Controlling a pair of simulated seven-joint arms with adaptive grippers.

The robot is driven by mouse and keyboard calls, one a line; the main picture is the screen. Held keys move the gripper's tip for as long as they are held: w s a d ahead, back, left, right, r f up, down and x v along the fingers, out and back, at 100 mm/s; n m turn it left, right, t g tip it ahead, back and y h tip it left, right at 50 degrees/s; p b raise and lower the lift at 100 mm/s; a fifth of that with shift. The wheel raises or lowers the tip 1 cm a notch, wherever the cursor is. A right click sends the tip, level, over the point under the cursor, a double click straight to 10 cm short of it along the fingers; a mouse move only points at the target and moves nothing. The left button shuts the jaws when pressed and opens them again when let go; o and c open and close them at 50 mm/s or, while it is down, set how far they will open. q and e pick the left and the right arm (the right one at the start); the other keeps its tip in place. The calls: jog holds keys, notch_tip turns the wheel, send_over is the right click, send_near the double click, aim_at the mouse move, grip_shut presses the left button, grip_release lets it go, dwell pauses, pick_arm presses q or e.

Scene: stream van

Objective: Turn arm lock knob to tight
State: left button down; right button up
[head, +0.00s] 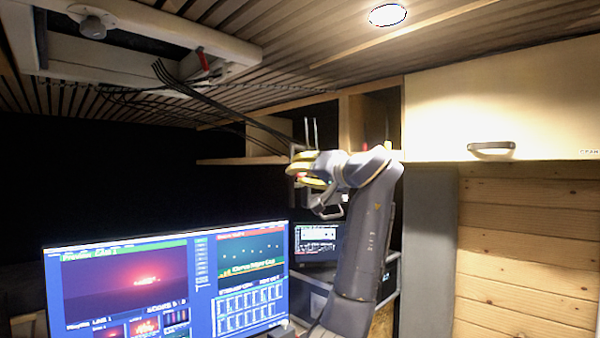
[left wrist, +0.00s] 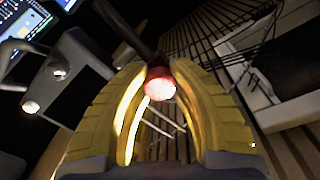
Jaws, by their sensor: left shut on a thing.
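A red knob (left wrist: 160,83) with a pale, bright end sits between the yellow fingers in the left wrist view. A dark rod (left wrist: 128,30) runs from behind it toward the upper left. My left gripper (left wrist: 158,72) is shut on the knob, one finger on each side. In the head view my left gripper (head: 303,170) is raised near the middle, pointing left, above the monitors. There the fingers mostly hide the knob. The knob's turn position cannot be read. My right gripper is not in view.
A large monitor (head: 165,290) stands lower left, with a smaller screen (head: 318,240) behind. A roof hatch (head: 135,45) with dark cables hangs above left. A wooden cabinet (head: 500,100) is at right. In the left wrist view a grey bracket (left wrist: 65,85) is close left of the fingers.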

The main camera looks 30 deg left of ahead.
pick_arm(q)
jog(key=m, duration=0.5)
jog(key=shift+f+m, duration=0.1)
jog(key=shift+m, duration=0.2)
jog(key=m, duration=0.5)
jog(key=shift+m, duration=0.6)
jog(key=c, duration=1)
grip_release()
jog(key=shift+s, duration=0.1)
jog(key=shift+c, duration=0.2)
jog(key=v, duration=1.2)
jog(key=shift+r, duration=0.2)
